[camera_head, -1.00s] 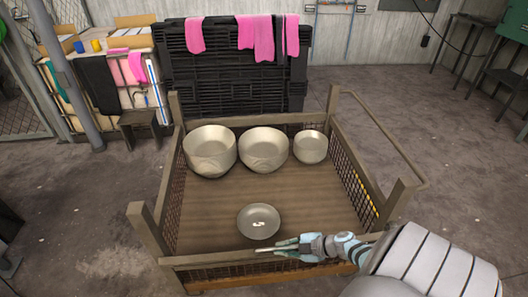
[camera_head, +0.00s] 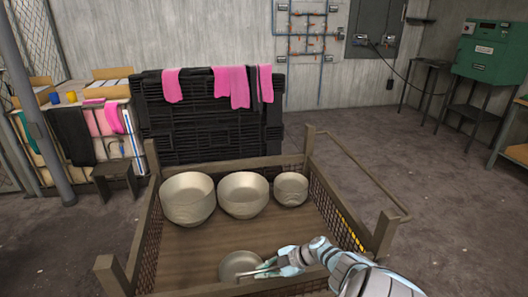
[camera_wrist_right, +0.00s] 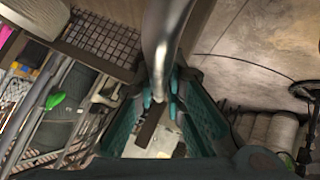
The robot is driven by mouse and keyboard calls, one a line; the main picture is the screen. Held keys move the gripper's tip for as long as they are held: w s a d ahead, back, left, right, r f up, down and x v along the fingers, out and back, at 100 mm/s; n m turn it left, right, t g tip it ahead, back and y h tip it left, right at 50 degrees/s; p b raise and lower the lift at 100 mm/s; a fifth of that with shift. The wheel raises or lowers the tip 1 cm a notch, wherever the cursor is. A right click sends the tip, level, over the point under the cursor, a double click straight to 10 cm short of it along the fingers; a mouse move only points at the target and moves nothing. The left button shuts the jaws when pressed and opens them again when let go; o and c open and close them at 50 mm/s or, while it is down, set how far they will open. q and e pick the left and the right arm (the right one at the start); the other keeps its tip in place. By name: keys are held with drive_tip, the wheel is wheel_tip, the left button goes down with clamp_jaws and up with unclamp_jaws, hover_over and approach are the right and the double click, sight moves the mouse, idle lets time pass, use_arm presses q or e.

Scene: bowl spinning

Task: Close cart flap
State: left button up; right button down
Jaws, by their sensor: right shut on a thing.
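The brown cart (camera_head: 152,205) with mesh sides fills the lower middle of the head view. Its front flap (camera_head: 205,290) stands along the bottom edge and is mostly cut off. My left gripper is not in view.
Three metal bowls (camera_head: 187,198) stand along the back of the cart, and a flat bowl (camera_head: 240,264) lies near its front. A black crate stack (camera_head: 205,125) with pink cloths stands behind. The floor to the right (camera_head: 400,165) is clear.

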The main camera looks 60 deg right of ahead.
drive_tip(key=shift+w+d+r, duration=0.15)
drive_tip(key=c, duration=1.7)
unclamp_jaws()
drive_tip(key=shift+o, duration=0.2)
drive_tip(key=v, duration=1.1)
drive_tip(key=shift+s+r, duration=0.2)
drive_tip(key=shift+s, duration=0.15)
drive_tip(key=shift+d, duration=0.1)
